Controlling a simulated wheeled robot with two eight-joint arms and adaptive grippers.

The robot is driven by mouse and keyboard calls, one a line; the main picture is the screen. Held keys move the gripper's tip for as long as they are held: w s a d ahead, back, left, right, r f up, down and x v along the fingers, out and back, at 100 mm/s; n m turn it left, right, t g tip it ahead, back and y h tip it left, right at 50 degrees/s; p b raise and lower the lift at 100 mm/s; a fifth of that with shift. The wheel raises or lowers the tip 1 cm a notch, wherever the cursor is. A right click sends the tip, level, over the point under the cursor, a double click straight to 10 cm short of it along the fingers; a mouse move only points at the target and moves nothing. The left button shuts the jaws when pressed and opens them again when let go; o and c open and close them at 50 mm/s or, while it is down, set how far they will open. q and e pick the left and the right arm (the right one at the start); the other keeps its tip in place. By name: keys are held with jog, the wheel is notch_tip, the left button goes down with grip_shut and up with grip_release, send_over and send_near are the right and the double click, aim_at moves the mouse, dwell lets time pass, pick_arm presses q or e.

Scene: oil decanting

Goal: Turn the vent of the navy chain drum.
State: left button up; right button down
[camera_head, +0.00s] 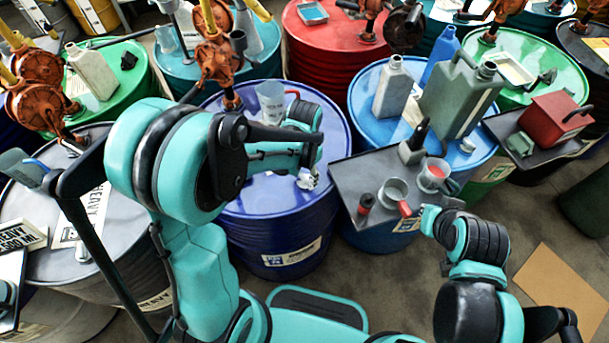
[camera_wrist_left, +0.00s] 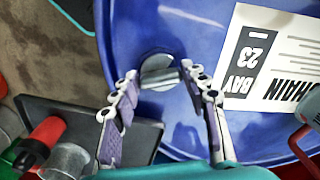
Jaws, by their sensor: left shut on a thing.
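The navy drum (camera_head: 285,225) stands left of centre, with a blue top and a white label on its side. In the left wrist view its top (camera_wrist_left: 215,30) carries a white card reading CHAIN, BAY 23. The vent (camera_wrist_left: 158,72) is a round grey metal fitting with a crossbar, near the drum's rim. My left gripper (camera_wrist_left: 160,72) is shut on the vent's bar, one finger on each side. In the head view my left gripper (camera_head: 308,180) is over the drum top and mostly hides the vent. My right arm is low at the right; its fingers cannot be made out.
A clear beaker (camera_head: 270,102) stands at the back of the navy drum. A blue drum (camera_head: 375,95) with cans is behind the tray. Grey floor shows in front.

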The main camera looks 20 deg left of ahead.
aim_at(304, 177)
pick_arm(q)
jog(key=shift+m, duration=0.6)
jog(key=o, duration=1.2)
jog(key=shift+c, duration=0.2)
notch_tip(304, 177, up, 12)
